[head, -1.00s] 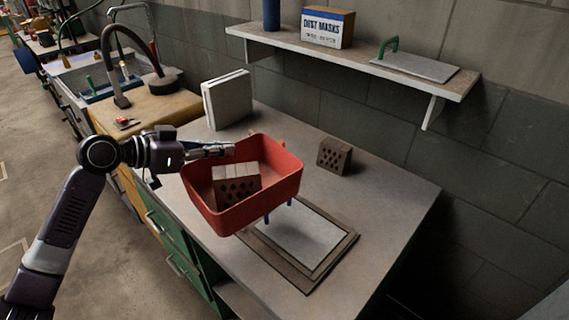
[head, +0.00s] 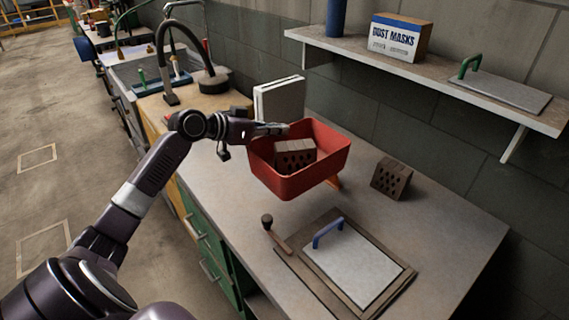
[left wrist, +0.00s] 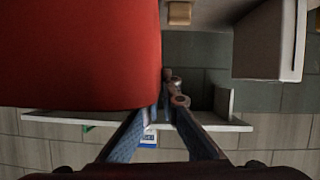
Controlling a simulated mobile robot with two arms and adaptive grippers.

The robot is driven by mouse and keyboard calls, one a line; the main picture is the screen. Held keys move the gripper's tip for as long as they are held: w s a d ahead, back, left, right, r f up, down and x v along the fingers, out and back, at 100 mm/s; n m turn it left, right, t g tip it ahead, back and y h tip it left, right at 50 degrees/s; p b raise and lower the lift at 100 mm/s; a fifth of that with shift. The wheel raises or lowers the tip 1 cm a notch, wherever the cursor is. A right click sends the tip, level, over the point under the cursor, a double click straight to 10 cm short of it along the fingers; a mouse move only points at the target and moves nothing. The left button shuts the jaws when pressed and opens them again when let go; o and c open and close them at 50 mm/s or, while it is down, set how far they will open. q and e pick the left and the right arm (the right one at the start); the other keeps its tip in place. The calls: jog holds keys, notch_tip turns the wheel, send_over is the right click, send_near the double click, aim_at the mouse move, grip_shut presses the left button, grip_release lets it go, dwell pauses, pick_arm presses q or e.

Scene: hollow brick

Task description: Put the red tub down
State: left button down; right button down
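My left gripper (head: 272,128) is shut on the tub's left rim. The tub looks raised and roughly level; I cannot tell the exact gap under it. In the left wrist view the tub's red wall (left wrist: 80,50) fills the upper left, and the left gripper's fingers (left wrist: 166,98) meet at its edge. A second hollow brick (head: 391,178) stands on the counter right of the tub. My right gripper is not in view.
A plastering float with a blue handle (head: 328,232) lies on a framed board in front. A dark-knobbed handle (head: 267,221) lies beside it. A white block (head: 280,102) stands behind the tub. An orange thing (head: 334,183) is partly hidden under it. A wall shelf (head: 430,75) is above.

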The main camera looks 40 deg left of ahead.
pick_arm(q)
notch_tip(320, 180, down, 12)
jog(key=shift+r+p, duration=0.2)
jog(key=shift+p, duration=0.3)
jog(key=c, duration=2.5)
grip_release()
jog(key=shift+f, duration=0.2)
jog(key=shift+c, duration=0.2)
jog(key=o, duration=0.4)
